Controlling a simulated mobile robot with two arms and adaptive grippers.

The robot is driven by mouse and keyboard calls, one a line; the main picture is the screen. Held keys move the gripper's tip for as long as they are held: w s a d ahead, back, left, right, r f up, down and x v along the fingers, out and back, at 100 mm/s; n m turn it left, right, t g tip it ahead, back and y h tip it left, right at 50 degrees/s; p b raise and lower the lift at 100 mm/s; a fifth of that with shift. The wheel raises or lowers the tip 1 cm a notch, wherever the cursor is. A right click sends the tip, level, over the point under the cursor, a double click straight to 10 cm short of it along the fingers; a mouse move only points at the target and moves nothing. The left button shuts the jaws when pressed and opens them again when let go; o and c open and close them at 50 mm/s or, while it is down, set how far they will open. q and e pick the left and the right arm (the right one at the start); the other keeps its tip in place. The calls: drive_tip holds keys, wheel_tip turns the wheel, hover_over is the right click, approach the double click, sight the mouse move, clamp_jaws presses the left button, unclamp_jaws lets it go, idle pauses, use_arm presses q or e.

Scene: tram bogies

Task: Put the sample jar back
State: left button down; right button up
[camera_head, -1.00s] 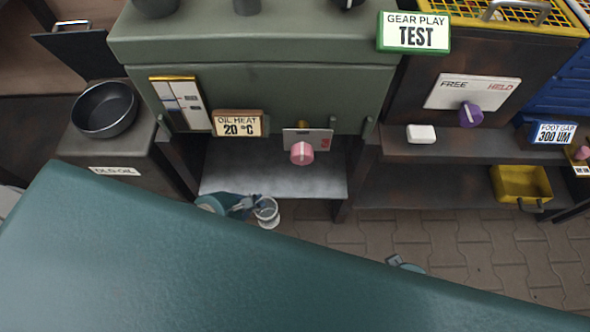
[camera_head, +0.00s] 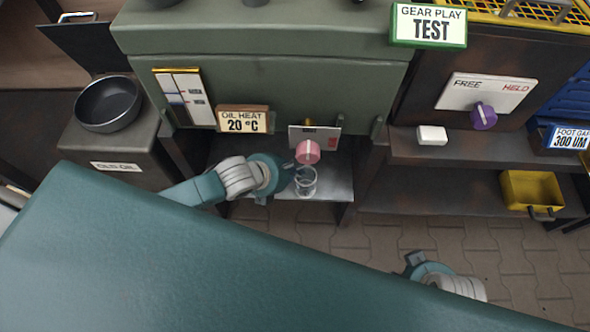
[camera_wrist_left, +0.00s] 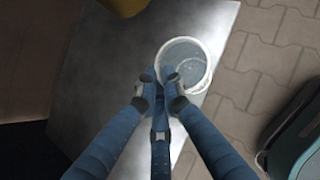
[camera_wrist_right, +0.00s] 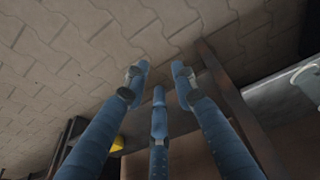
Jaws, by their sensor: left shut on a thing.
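The sample jar (camera_head: 306,184) is a clear, round, open-topped vessel over the front part of the grey metal shelf (camera_head: 336,184), below the pink knob. My left gripper (camera_head: 292,176) is shut on the jar's rim from the left. In the left wrist view the jar (camera_wrist_left: 188,62) shows from above, with the fingertips (camera_wrist_left: 163,80) at its near edge. I cannot tell whether the jar's base touches the shelf. My right gripper (camera_head: 412,262) is low over the paved floor. In the right wrist view its fingers (camera_wrist_right: 158,75) are apart with nothing between them.
The pink knob (camera_head: 308,151) hangs just above the jar, on the green cabinet (camera_head: 270,85). A black pan (camera_head: 108,104) stands on the old oil box at left. A yellow bin (camera_head: 532,190) and a white block (camera_head: 432,135) are at right. My green body top fills the foreground.

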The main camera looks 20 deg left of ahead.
use_arm(q)
drive_tip(key=c, duration=1.9)
unclamp_jaws()
drive_tip(key=shift+f, duration=0.1)
